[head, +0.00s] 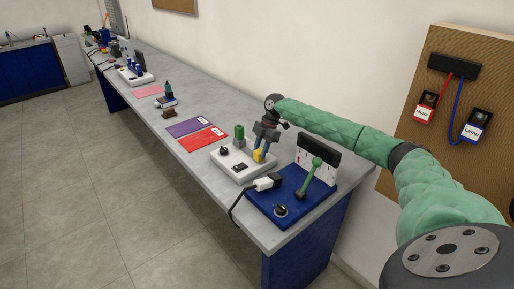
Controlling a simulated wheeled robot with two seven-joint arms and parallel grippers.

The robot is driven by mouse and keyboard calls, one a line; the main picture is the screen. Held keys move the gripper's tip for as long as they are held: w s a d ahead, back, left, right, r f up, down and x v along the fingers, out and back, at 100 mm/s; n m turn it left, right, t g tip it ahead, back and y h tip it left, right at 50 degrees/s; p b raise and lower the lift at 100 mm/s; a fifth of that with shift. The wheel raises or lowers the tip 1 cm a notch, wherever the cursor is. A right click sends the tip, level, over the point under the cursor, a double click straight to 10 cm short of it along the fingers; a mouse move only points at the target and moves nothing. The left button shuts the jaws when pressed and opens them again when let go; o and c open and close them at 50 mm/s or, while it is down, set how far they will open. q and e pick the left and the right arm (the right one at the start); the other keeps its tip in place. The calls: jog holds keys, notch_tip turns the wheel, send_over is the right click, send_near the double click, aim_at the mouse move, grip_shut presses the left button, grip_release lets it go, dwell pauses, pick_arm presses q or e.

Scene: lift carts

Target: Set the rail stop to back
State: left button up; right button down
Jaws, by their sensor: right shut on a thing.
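A small yellow piece (259,156), which looks like the rail stop, sits on the white base unit (229,171) near the right end of the bench. My right gripper (260,150) reaches down to it from above and is shut on it. The fingers cover part of the yellow piece, and its exact place along its rail is too small to tell. My left gripper is out of view.
The white unit also carries a black knob (223,152) and a green block (239,132). A blue board with a green lever (311,172) and a black knob stands close to the right. Red (203,139) and purple (189,126) mats lie to the left.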

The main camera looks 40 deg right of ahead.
jog(key=shift+f, duration=0.1)
jog(key=c, duration=1.3)
grip_release()
jog(key=shift+s, duration=0.1)
jog(key=shift+c, duration=0.2)
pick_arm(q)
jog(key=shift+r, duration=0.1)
pick_arm(e)
jog(key=shift+o, duration=0.2)
jog(key=shift+s, duration=0.15)
jog(key=shift+d+r, duration=0.1)
jog(key=shift+r, duration=0.1)
jog(key=shift+d+r, duration=0.1)
jog(key=shift+r, duration=0.1)
pick_arm(q)
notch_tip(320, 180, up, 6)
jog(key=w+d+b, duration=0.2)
jog(key=b, duration=0.1)
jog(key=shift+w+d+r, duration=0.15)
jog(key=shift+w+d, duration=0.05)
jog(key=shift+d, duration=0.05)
pick_arm(e)
jog(key=v, duration=0.7)
